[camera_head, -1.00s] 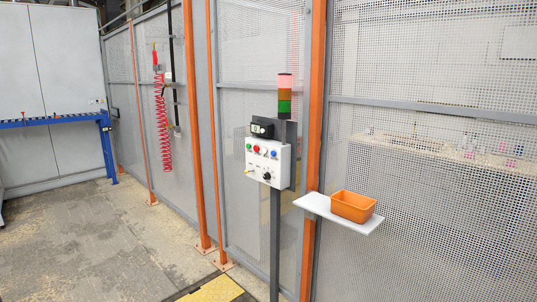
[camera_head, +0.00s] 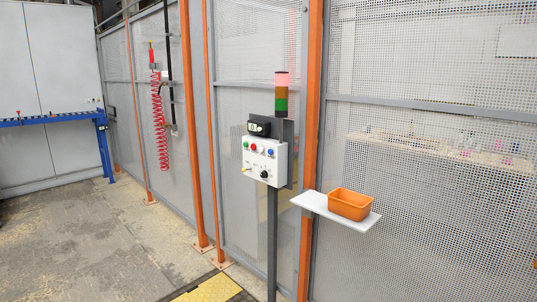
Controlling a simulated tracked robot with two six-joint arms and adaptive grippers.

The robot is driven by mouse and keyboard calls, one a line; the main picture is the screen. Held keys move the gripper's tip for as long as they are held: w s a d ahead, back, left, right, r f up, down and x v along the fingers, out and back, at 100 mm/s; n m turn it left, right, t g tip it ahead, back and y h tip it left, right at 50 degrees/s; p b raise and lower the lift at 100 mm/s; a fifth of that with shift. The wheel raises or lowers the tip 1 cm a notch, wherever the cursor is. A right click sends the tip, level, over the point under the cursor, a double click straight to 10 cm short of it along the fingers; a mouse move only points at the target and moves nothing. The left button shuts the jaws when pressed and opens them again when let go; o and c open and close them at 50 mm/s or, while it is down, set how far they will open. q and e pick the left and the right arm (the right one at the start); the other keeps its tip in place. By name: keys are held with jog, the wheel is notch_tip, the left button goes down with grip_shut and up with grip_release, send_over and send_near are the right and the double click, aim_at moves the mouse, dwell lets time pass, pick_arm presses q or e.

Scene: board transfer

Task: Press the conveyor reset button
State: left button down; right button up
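A white control box (camera_head: 265,161) is mounted on a grey post (camera_head: 272,245) in front of the mesh fence. Its upper row holds small buttons: a green one (camera_head: 246,145), a red one (camera_head: 254,147), a pale one and a blue one (camera_head: 271,152). A black knob (camera_head: 264,174) sits lower on its face. The button labels are too small to read, so I cannot tell which is the conveyor reset button. A black device (camera_head: 259,126) sits on top of the box. Neither of my grippers is in view.
A signal tower (camera_head: 281,92) rises above the box. A white shelf (camera_head: 312,200) with an orange bin (camera_head: 350,204) juts out at right. Orange fence posts (camera_head: 192,130) and a blue conveyor frame (camera_head: 101,130) stand further left. The concrete floor (camera_head: 90,240) at left is clear.

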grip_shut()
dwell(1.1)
